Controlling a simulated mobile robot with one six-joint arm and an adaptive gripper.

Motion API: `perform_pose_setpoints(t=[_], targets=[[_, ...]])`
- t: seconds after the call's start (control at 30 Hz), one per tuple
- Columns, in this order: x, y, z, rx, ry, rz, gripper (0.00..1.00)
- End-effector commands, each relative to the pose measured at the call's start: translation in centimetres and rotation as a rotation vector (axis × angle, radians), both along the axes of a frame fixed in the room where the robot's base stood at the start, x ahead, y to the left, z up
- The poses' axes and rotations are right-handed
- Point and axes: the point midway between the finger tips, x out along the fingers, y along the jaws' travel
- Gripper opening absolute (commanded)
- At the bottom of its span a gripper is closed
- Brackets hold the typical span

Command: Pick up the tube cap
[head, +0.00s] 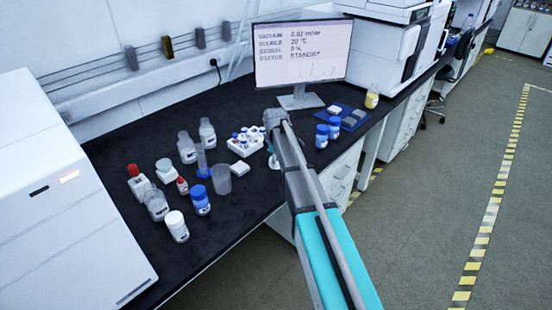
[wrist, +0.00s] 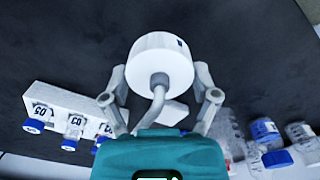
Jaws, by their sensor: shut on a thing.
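In the wrist view, my gripper (wrist: 161,72) has one finger on each side of a white round piece (wrist: 163,48) with a bent grey tube. I take this piece for the tube cap. The fingertips meet its sides, and the grey tube curves back towards my palm. In the head view, my gripper (head: 274,148) is over the dark bench, just right of the white tube rack (head: 242,150). Part of a pale piece (head: 275,161) shows below it there; my arm hides much of this spot.
The rack also shows at left in the wrist view (wrist: 68,103). Blue-capped bottles (head: 321,137) stand close to the right of my arm. A monitor (head: 300,55) stands behind. Bottles, a beaker (head: 221,180) and a small white block (head: 240,168) are to the left.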

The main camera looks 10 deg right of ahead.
Motion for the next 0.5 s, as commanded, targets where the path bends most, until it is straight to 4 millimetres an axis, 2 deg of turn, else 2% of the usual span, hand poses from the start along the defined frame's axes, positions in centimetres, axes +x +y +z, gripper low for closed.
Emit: perform_pose_setpoints(t=[0.03,0.37,0.4,0.5], targets=[[-0.8,0.1,1.3,0.0,0.0,0.0,0.28],[-4.1,0.5,5.2,0.0,0.0,0.0,0.28],[-5.4,0.7,5.5,0.0,0.0,0.0,0.28],[-7.5,0.9,6.3,0.0,0.0,0.0,0.28]])
